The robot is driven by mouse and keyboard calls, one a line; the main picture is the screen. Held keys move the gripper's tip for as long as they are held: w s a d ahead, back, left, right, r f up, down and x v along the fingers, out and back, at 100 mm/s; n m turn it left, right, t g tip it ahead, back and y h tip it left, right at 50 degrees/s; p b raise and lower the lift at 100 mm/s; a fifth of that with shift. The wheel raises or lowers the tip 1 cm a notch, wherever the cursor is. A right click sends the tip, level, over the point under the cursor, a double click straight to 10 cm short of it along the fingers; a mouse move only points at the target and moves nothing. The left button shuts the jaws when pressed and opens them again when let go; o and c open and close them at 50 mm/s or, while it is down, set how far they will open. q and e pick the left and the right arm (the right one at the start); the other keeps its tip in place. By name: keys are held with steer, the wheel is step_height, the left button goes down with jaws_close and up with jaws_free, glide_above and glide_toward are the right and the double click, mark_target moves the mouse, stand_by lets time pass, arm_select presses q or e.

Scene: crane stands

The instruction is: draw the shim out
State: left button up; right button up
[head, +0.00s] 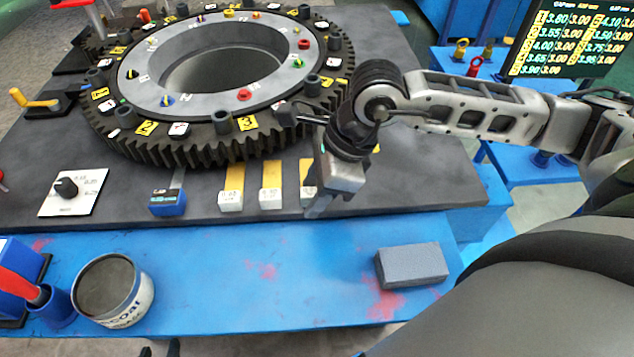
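Several shims lie in a row on the dark grey plate, each a yellow strip with a white tag. One shim (231,199) is at the left and another (271,198) is in the middle. A third shim (306,194) is at the right, partly hidden by my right gripper. The strips run back toward the large toothed ring (200,151). My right gripper (318,209) points down just beside the third tag. Its fingers are seen nearly edge-on, so I cannot tell their opening or whether they touch the tag.
A blue gauge block (167,203) with a grey strip and a white dial card (76,191) lie left of the shims. On the blue bench (230,300) stand an open can (115,291) and a grey block (412,265). The bench middle is clear. A screen (560,40) shows readings.

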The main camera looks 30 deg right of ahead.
steer(key=b+v, duration=0.1)
steer(key=v, duration=1.5)
